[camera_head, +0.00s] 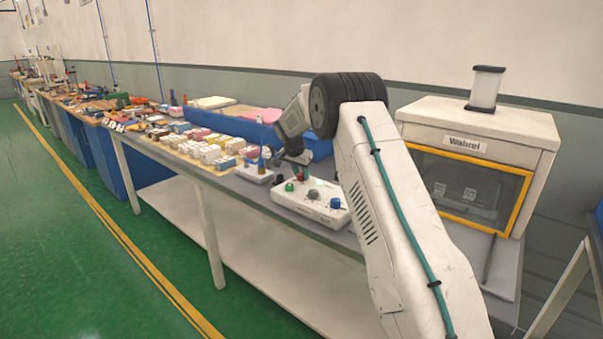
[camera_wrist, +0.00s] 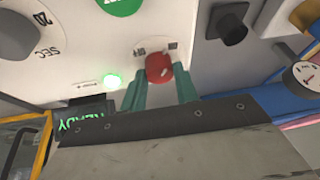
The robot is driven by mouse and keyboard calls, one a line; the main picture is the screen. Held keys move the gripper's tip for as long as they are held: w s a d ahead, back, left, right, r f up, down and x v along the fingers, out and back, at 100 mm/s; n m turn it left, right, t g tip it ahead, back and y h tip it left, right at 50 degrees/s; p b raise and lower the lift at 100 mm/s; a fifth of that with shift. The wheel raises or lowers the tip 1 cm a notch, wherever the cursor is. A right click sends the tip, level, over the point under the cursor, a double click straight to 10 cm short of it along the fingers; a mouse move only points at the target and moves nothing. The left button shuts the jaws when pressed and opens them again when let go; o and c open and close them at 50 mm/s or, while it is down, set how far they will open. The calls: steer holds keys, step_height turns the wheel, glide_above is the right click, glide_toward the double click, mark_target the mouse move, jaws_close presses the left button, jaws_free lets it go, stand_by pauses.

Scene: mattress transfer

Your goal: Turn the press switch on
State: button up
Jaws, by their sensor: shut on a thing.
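The press control box (camera_head: 327,214) is a white panel on the bench, with a green button (camera_head: 289,187) and dark and blue knobs. In the wrist view the red switch (camera_wrist: 158,67) sits on the white panel (camera_wrist: 75,50). My gripper (camera_wrist: 160,78) has its teal fingers on either side of the red switch and is shut on it. A small green light (camera_wrist: 112,80) glows beside it, and a dark display (camera_wrist: 85,118) shows green "READY" text. In the head view my gripper (camera_head: 301,168) is over the box, and the arm hides part of the area.
A white machine (camera_head: 480,120) labelled "Wabrel", with a yellow-framed window, stands at the right. Several small boxes (camera_head: 200,150) cover the bench to the left. The green floor (camera_head: 60,240) in front is clear.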

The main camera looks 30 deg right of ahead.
mark_target(294, 183)
steer(key=shift+w+a+m+g, duration=0.1)
steer(key=shift+m+g, duration=0.5)
steer(key=shift+m, duration=1)
steer(key=o, duration=1)
steer(key=v, duration=0.7)
steer(key=shift+a+r, duration=0.25)
steer(key=shift+r, duration=0.1)
